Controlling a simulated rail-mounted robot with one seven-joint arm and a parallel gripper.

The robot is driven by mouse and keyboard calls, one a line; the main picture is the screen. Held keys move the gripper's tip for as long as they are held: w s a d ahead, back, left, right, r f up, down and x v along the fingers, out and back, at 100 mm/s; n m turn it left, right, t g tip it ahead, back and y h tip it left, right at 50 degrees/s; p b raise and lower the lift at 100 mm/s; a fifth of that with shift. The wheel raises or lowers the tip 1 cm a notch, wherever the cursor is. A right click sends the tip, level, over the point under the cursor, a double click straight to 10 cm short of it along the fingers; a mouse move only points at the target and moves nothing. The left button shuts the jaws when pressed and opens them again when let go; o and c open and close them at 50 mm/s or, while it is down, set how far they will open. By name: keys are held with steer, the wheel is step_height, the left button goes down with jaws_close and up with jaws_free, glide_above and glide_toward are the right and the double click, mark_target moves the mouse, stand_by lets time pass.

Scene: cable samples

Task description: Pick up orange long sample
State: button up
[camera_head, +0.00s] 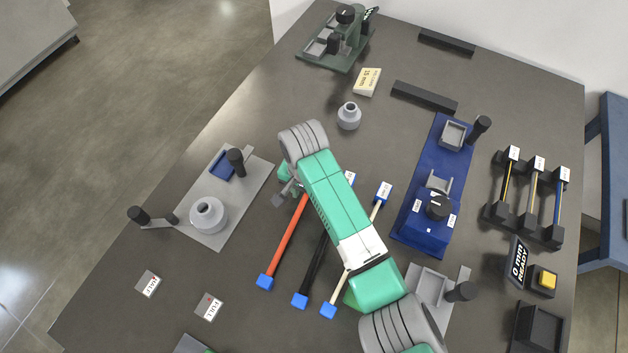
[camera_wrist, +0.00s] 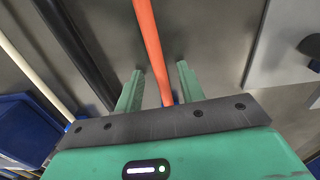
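The orange long sample (camera_head: 285,240) lies on the table, with a blue end block (camera_head: 265,282) at its near end. Its far end is hidden by my arm and gripper. In the wrist view the orange sample (camera_wrist: 150,45) runs between the two green fingers of my gripper (camera_wrist: 159,68), with a gap on both sides. My gripper is open and holds nothing. In the head view, part of my gripper (camera_head: 284,186) shows by the far end of the sample. I cannot tell how far the fingertips are above the table.
A black sample (camera_head: 312,272) and a cream sample (camera_head: 341,284) lie to the right of the orange one. A grey plate with a round fixture (camera_head: 207,215) is to the left. A blue fixture (camera_head: 425,235) stands to the right. Bare table lies left of the orange sample's near end.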

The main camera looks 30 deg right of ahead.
jaws_close()
